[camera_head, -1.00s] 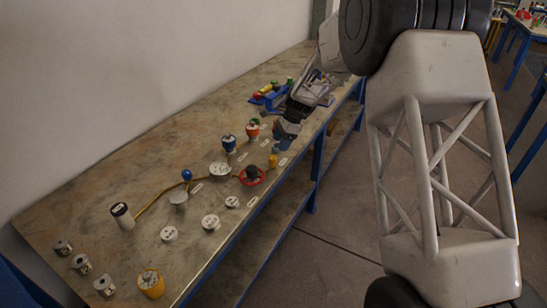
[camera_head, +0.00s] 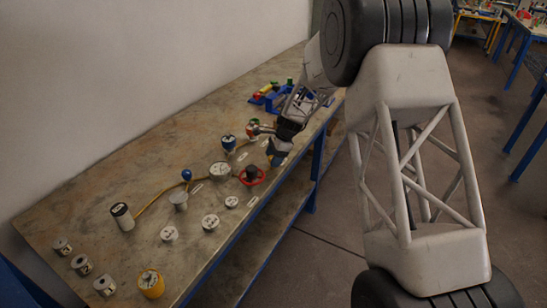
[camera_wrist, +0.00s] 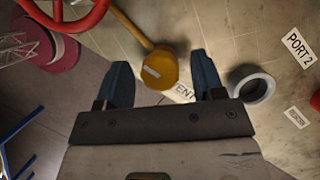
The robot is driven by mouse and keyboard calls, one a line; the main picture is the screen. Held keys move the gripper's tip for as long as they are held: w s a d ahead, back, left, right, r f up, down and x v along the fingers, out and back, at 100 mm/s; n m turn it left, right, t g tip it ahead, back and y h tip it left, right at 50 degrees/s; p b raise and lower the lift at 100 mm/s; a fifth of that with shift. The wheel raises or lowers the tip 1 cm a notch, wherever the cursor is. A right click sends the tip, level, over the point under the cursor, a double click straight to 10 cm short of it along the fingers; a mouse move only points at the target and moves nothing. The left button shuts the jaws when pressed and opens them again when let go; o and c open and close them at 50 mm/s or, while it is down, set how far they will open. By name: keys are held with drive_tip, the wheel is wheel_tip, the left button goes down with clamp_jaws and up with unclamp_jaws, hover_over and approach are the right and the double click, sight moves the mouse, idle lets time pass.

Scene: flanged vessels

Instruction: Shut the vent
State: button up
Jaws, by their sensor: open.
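In the wrist view the vent is a yellow valve with a round hub (camera_wrist: 161,70) and a yellow lever (camera_wrist: 133,28) running to the upper left. A partly covered label (camera_wrist: 183,92) reading "ENT" lies beside it. My gripper (camera_wrist: 160,62) is open, its two blue fingers on either side of the hub in the picture. I cannot tell whether the fingers touch it or how far above it they are. In the head view my gripper (camera_head: 277,157) is over the front edge of the bench and hides the vent.
A red handwheel (camera_head: 252,176) stands close to my gripper; it also shows in the wrist view (camera_wrist: 70,18). A grey open port (camera_wrist: 252,84) is right of my fingers, near a "PORT 2" label (camera_wrist: 300,47). Flanged vessels and gauges stand along the bench (camera_head: 110,170).

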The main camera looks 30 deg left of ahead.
drive_tip(key=c, duration=0.9)
drive_tip(key=shift+n, duration=0.3)
drive_tip(key=n+g+h, duration=0.1)
drive_tip(key=n, duration=0.2)
drive_tip(key=n+h, duration=0.2)
drive_tip(key=n, duration=0.3)
drive_tip(key=shift+a+n, duration=0.15)
drive_tip(key=shift+n, duration=0.25)
drive_tip(key=n+h, duration=0.2)
drive_tip(key=n, duration=0.2)
drive_tip(key=shift+n, duration=0.3)
drive_tip(key=shift+a+n+t+h, duration=0.1)
drive_tip(key=shift+n+t+h, duration=0.5)
drive_tip(key=shift+n, duration=1.4)
